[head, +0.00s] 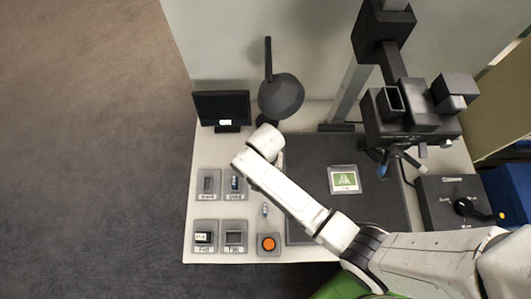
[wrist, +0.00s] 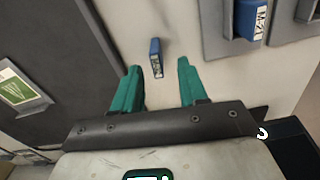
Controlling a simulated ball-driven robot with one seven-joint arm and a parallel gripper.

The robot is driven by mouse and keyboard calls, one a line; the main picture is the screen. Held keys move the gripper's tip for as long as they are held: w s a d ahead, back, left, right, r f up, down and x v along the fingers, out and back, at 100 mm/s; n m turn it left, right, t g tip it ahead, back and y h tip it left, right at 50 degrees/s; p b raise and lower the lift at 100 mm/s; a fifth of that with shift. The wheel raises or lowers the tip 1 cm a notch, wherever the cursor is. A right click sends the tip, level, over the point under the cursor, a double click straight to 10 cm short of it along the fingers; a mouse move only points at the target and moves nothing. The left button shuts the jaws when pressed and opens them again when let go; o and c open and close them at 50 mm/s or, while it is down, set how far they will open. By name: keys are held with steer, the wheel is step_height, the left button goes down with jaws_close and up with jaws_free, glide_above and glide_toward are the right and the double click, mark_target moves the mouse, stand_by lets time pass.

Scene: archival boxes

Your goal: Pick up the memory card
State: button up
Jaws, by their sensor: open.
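A small blue piece with a pale printed label, seemingly the memory card (wrist: 155,57), lies on the white tabletop. In the wrist view it is just beyond my gripper (wrist: 158,80), roughly in line with the gap between the two teal fingers. The fingers are apart, with nothing held between them. In the head view the card is a tiny pale shape (head: 265,209) between the grey trays and the dark mat. My arm passes over the table above it, and my fingers are hidden there.
Grey labelled trays (head: 207,198) stand left of the card; one holds a blue item marked M-21 (wrist: 250,18). The dark mat (head: 305,170) carries a framed picture card (head: 344,179). An orange button (head: 268,244), lamp (head: 281,96) and small monitor (head: 222,107) are nearby.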

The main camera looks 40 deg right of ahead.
step_height(320, 180, down, 4)
steer(key=shift+s+d+f, duration=0.1)
steer(key=shift+s+f, duration=0.05)
steer(key=shift+f, duration=0.1)
jaws_close()
stand_by(0.3)
